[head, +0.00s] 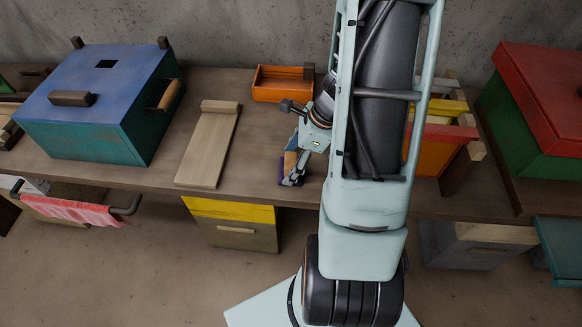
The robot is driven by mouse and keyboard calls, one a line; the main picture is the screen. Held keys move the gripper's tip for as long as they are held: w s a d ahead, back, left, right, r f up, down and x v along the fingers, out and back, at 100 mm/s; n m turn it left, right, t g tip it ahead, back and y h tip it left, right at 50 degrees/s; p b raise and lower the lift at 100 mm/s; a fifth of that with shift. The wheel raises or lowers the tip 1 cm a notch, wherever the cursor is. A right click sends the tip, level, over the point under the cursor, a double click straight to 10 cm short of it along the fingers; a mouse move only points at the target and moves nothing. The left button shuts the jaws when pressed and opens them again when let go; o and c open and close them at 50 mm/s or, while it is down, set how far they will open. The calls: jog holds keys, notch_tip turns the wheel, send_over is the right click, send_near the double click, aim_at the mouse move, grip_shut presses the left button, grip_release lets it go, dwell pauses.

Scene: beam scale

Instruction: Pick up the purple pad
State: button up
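A small purple pad (283,170) lies on the workbench near its front edge, left of my arm. A tan piece (290,161) shows on top of it; I cannot tell whether it is a handle. My gripper (292,179) points down at the pad, with a grey finger in front of its right part. The far finger is hidden, so I cannot tell whether the gripper is closed on the pad or only around it. The pad's right side is covered by the gripper.
A wooden board (208,150) lies left of the pad. An orange tray (283,88) stands behind it. A blue-lidded teal box (125,130) is at the left. My arm hides part of a yellow and orange rack (437,140). A red-lidded green box (545,95) stands far right.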

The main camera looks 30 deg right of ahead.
jog(key=c, duration=1.1)
jog(key=shift+r, duration=0.1)
jog(key=shift+c, duration=0.2)
jog(key=shift+r, duration=0.65)
jog(key=s+d+r+p, duration=0.1)
jog(key=s+r+p, duration=0.2)
jog(key=s+r, duration=0.8)
jog(key=s, duration=0.3)
jog(key=shift+d+r, duration=0.25)
